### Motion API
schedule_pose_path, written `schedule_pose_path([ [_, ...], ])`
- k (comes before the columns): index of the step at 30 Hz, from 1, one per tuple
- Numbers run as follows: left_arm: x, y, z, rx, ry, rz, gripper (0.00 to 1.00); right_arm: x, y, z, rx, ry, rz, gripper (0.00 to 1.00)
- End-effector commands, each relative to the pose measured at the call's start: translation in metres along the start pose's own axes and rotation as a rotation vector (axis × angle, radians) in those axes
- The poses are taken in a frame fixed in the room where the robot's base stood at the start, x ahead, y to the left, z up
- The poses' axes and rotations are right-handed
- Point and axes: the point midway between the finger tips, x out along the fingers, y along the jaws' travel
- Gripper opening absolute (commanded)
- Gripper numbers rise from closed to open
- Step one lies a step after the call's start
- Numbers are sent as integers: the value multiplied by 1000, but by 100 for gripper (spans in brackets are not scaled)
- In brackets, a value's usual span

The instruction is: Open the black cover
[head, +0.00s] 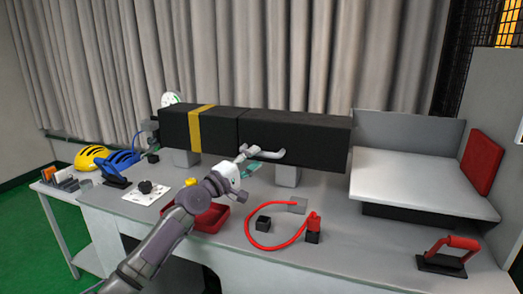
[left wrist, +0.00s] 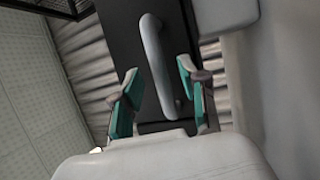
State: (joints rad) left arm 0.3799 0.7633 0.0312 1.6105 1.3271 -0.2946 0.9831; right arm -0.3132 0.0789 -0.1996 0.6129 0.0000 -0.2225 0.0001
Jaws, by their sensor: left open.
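The black cover (head: 297,138) is the right part of a long black box across the back of the bench. It looks shut. A grey bar handle (head: 264,152) sticks out from its front face. My left gripper (head: 248,164) is open at the left end of the handle. In the left wrist view the handle (left wrist: 157,60) runs between the two teal-padded fingers of the gripper (left wrist: 160,88), with gaps on both sides. The black front face (left wrist: 122,35) lies behind it. My right gripper is not in view.
The box's left part has a yellow band (head: 200,128). On the bench below are a red tray (head: 212,218), a red cable (head: 248,232) and small black blocks. A grey platform (head: 420,180) with a red pad (head: 482,162) stands right. Yellow and blue helmets lie left.

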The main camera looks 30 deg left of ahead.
Motion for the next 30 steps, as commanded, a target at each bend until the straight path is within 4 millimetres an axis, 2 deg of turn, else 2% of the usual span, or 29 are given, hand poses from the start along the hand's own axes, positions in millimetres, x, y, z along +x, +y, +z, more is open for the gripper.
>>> schedule_pose_path([
  [3, 20, 2, 0, -3, 0, 2, 43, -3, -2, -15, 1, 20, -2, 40],
  [7, 32, 0, 0, -1, 0, 1, 43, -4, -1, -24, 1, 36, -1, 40],
  [18, 37, 0, 0, 1, -1, 0, 43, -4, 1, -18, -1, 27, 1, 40],
  [20, 37, 0, 0, 1, -1, 0, 35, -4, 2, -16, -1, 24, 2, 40],
  [26, 37, 0, 0, 1, -1, 0, 2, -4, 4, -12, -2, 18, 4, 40],
  [30, 37, 0, 0, 1, -1, -1, 0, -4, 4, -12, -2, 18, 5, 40],
])
